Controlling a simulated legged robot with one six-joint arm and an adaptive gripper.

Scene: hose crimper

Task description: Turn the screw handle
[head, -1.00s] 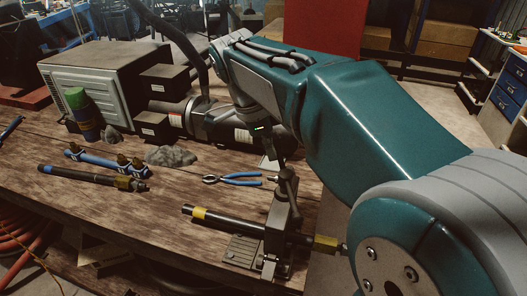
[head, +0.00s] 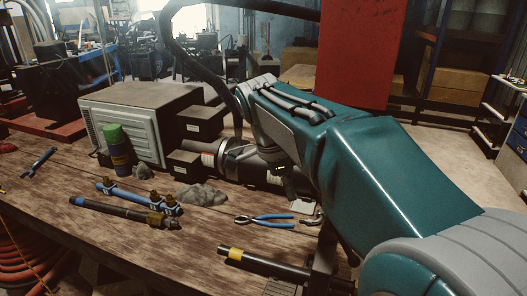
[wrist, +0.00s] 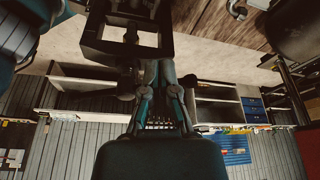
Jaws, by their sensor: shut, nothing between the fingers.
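The crimper's dark upright frame (head: 325,255) stands at the front edge of the bench in the head view, partly hidden behind my arm. A black hose with a yellow band (head: 262,263) runs into it from the left. In the wrist view, the crimper's square frame (wrist: 125,45) is at the top. A dark bar with rounded ends, apparently the screw handle (wrist: 126,97), lies beside my gripper (wrist: 161,68). My gripper's fingers are shut with nothing between them, close to the bar. I cannot tell whether they touch it. My gripper is hidden in the head view.
Blue-handled pliers (head: 270,219), a grey rubble pile (head: 201,194), a hose with a brass fitting (head: 120,211) and a green-topped can (head: 114,145) lie or stand on the bench. A metal box (head: 140,120) and a motor (head: 255,165) stand behind. The bench's front left is clear.

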